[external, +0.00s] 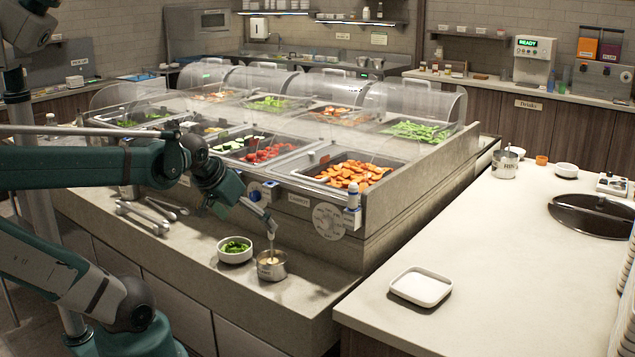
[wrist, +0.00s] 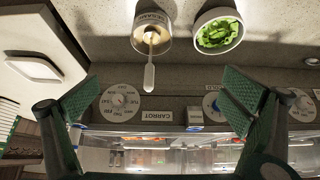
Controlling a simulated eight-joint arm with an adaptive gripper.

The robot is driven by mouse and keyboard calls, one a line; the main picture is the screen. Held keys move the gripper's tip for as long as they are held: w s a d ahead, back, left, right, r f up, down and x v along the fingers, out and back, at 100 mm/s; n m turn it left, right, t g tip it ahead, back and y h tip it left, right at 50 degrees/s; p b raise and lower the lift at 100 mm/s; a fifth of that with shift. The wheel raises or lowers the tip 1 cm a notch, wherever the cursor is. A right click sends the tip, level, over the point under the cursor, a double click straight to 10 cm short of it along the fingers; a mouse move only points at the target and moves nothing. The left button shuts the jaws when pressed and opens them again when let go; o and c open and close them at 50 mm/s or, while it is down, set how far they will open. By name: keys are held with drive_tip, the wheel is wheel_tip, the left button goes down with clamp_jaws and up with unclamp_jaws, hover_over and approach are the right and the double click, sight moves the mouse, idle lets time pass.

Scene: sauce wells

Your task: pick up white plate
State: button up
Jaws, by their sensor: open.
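The white plate (external: 420,287) is square with rounded corners and lies flat on the pale counter at the right. It also shows in the wrist view (wrist: 36,70), at the upper left. My gripper (external: 266,214) is away to the left of the plate, above the front ledge of the food bar. In the wrist view, its two green-padded fingers (wrist: 165,96) are wide apart with nothing between them. The plate looks empty and nothing covers it.
Tongs (external: 142,217) lie further left. The glass-covered food bar rises behind. The counter around the plate is clear.

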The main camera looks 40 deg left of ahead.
wheel_tip(320, 180, up, 11)
drive_tip(key=w+d+r+m+g+h+p, duration=0.1)
drive_tip(key=w+d+r+m+g+p, duration=0.15)
drive_tip(key=w+d+m+p, duration=0.35)
drive_tip(key=w+d+r+m+g+h+p, duration=0.1)
drive_tip(key=w+d+r+m+p, duration=0.15)
drive_tip(key=w+d, duration=0.65)
drive_tip(key=w+d+f+m+g+p, duration=0.15)
drive_tip(key=d+m, duration=0.25)
drive_tip(key=d, duration=0.4)
drive_tip(key=w+d+f+m+g+h+p, duration=0.1)
drive_tip(key=w+d+f+m+p, duration=0.15)
drive_tip(key=d, duration=0.65)
drive_tip(key=w+d+f+m+g+p, duration=0.2)
drive_tip(key=w+d+m+p, duration=0.15)
drive_tip(key=d, duration=0.45)
wheel_tip(320, 180, down, 17)
drive_tip(key=s, duration=0.1)
drive_tip(key=shift+m+b, duration=0.35)
drive_tip(key=shift+f, duration=0.15)
